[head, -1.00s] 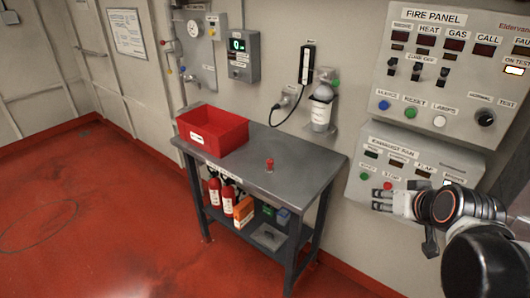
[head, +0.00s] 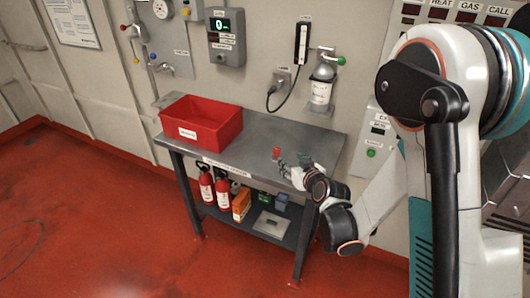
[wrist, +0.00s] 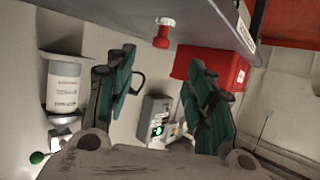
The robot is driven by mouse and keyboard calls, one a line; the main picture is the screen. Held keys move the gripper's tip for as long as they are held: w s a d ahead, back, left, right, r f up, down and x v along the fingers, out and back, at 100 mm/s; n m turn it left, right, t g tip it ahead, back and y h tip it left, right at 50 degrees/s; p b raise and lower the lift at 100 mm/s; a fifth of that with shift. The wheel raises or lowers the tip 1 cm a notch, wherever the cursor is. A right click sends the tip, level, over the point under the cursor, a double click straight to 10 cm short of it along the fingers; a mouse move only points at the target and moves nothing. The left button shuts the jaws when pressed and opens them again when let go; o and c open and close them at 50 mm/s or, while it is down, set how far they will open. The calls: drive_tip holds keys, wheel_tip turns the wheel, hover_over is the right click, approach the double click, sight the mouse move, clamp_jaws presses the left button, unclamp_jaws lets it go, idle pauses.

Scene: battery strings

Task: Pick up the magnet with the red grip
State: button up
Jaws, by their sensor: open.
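The magnet with the red grip (head: 277,153) stands upright on the grey metal table (head: 235,155). My gripper (head: 291,166) is at the table's right part, just right of the magnet and close to it. In the wrist view the magnet (wrist: 164,33) shows in the gap between the two dark green fingers, beyond their tips. My gripper (wrist: 161,58) is open and nothing is between its fingers. The magnet does not appear to touch either finger.
A red bin (head: 203,127) stands on the table's left part. A grey bottle (head: 321,85) hangs on the wall behind the table. The tabletop between bin and magnet is clear.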

sight(278, 153)
drive_tip(key=shift+w+a+f, duration=0.2)
drive_tip(key=shift+a, duration=0.05)
drive_tip(key=b+x, duration=0.2)
drive_tip(key=x, duration=1.1)
drive_tip(key=shift+w+a, duration=0.1)
drive_tip(key=shift+w, duration=0.05)
drive_tip(key=shift+c, duration=0.5)
drive_tip(key=c, duration=1.1)
